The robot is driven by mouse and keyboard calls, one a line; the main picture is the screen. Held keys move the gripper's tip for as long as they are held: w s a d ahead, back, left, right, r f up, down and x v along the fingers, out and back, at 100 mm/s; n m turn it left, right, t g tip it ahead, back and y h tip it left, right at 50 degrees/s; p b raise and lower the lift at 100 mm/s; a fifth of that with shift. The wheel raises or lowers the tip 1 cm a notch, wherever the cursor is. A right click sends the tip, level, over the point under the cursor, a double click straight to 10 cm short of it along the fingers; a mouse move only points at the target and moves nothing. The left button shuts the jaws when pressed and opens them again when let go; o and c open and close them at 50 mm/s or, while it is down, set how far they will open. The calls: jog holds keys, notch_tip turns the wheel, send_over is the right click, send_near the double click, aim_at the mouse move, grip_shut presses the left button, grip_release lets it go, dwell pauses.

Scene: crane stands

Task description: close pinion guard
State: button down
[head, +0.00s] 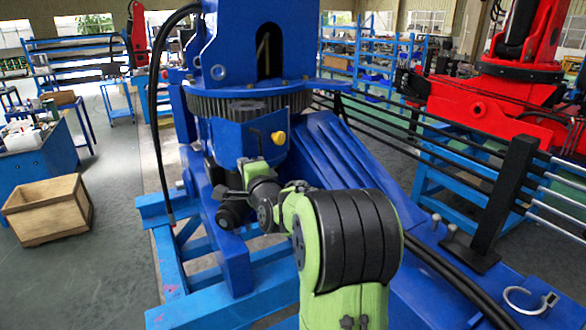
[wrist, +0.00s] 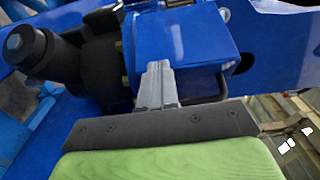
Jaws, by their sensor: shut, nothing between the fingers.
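Below the dark toothed ring (head: 255,103) of the crane stand is a blue cover (head: 232,137) that looks like the pinion guard. A yellow knob (head: 279,138) sits at its right. In the wrist view the blue box-shaped cover (wrist: 185,45) fills the upper middle, with a dark bent handle (wrist: 216,90) at its lower right edge. My gripper (wrist: 158,72) is shut and empty, its grey fingers in front of the box's lower face, left of the handle. I cannot tell whether they touch it. In the head view my wrist hides the lower part, and the guard's exact position is unclear.
A black motor-like cylinder (wrist: 35,50) stands left of the box. Blue frame beams (head: 165,255) lie low in front, and a ribbed blue leg (head: 345,155) slopes right. A wooden crate (head: 48,210) stands on open floor at left. Black railings (head: 440,140) run at right.

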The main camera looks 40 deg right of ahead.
aim_at(223, 153)
jog(key=w, duration=0.5)
jog(key=shift+w+a, duration=0.2)
jog(key=shift+a, duration=0.2)
jog(key=shift+a+x, duration=0.25)
jog(key=shift+x, duration=0.95)
jog(key=shift+f, duration=0.15)
